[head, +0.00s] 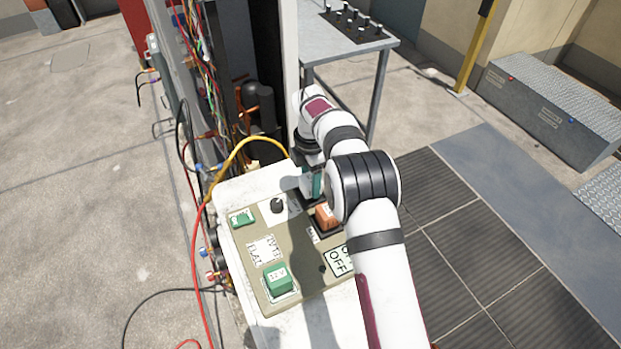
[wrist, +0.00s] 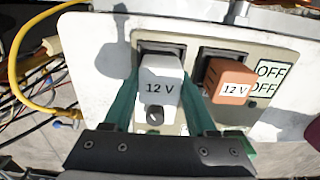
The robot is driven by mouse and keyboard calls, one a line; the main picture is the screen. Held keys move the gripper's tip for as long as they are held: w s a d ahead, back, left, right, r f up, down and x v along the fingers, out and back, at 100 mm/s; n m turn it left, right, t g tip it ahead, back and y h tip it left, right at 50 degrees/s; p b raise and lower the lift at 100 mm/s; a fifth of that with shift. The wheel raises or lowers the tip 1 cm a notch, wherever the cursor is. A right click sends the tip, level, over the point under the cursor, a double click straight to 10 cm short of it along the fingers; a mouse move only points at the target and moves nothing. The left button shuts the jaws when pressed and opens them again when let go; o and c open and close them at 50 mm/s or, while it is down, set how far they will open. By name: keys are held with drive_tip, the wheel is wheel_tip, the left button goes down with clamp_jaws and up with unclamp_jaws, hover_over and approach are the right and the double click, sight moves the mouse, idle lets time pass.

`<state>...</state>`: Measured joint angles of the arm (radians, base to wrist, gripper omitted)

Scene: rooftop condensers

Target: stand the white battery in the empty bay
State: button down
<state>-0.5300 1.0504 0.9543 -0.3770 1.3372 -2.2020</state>
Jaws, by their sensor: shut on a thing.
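My gripper (wrist: 160,85) has its two green fingers closed on the sides of the white battery (wrist: 160,75), marked 12 V. In the wrist view the battery appears upright over a dark-framed bay (wrist: 160,47). I cannot tell whether its base is inside the bay or just above it. In the head view my gripper (head: 311,184) is at the far edge of the panel (head: 300,250), and my arm largely hides the battery and bay. An orange 12 V battery (wrist: 229,82) stands in the neighbouring dark bay; the head view also shows it (head: 325,217).
A dark knob (head: 277,205) stands near the white battery's bay. A yellow hose (head: 240,147) arches beside the panel, near cabinet wiring. A metal table (head: 345,45) stands behind.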

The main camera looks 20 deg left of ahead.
drive_tip(key=shift+f, duration=0.45)
drive_tip(key=shift+c, duration=0.6)
unclamp_jaws()
wheel_tip(320, 180, up, 16)
drive_tip(key=shift+f, duration=0.1)
